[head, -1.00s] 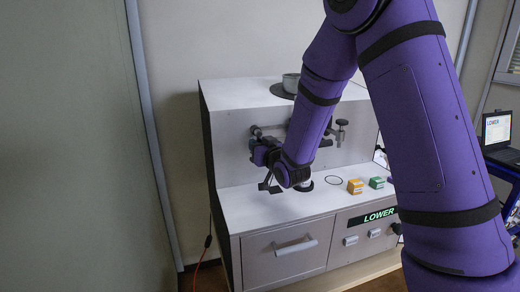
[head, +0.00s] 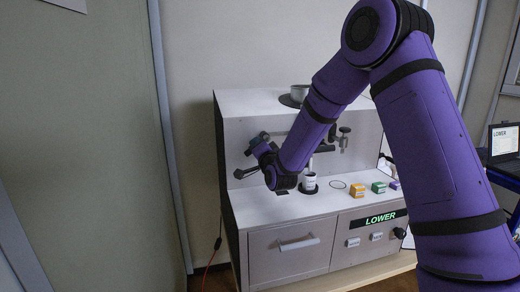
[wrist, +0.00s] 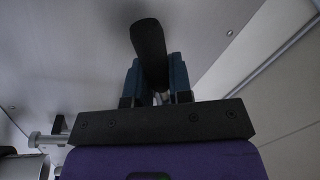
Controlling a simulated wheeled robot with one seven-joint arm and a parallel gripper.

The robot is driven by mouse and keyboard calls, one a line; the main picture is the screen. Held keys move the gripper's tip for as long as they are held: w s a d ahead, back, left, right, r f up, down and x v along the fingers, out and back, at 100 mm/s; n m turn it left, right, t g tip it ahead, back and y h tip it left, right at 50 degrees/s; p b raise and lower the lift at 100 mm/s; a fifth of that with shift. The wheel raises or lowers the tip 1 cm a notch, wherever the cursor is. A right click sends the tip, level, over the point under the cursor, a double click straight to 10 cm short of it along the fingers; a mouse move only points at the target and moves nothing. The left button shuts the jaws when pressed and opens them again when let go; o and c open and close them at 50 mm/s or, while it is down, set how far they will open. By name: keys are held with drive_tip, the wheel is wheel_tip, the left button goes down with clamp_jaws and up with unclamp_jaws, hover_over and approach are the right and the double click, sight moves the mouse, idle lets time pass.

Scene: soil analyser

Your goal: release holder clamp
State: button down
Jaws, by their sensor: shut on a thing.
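My gripper (head: 260,150) is at the left part of the analyser's upright front, beside the clamp's metal bar (head: 342,136). In the wrist view, my two blue fingers (wrist: 158,82) are shut on a black handle (wrist: 148,45), which sticks out past them. In the head view, the contact with the handle is too small to make out. A white sample holder (head: 309,181) stands upright in a dark round seat below the clamp. My forearm hides the middle of the clamp.
Below are a drawer handle (head: 299,243) and a display (head: 380,218) reading LOWER. A dish (head: 299,92) sits on top. Free room lies left of the analyser.

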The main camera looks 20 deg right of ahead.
drive_tip(key=m, duration=0.2)
drive_tip(key=r+m, duration=0.1)
drive_tip(key=m+h, duration=0.1)
drive_tip(key=m, duration=0.1)
drive_tip(key=shift+a+r+m+t, duration=0.2)
drive_tip(key=shift+a+m+t, duration=0.05)
drive_tip(key=shift+m+t, duration=0.05)
idle(0.4)
drive_tip(key=c, duration=1.1)
unclamp_jaws()
drive_tip(key=shift+o, duration=0.2)
drive_tip(key=shift+s, duration=0.1)
drive_tip(key=s+f, duration=0.2)
drive_tip(key=s, duration=0.8)
drive_tip(key=shift+s+d, duration=0.15)
drive_tip(key=shift+s, duration=0.1)
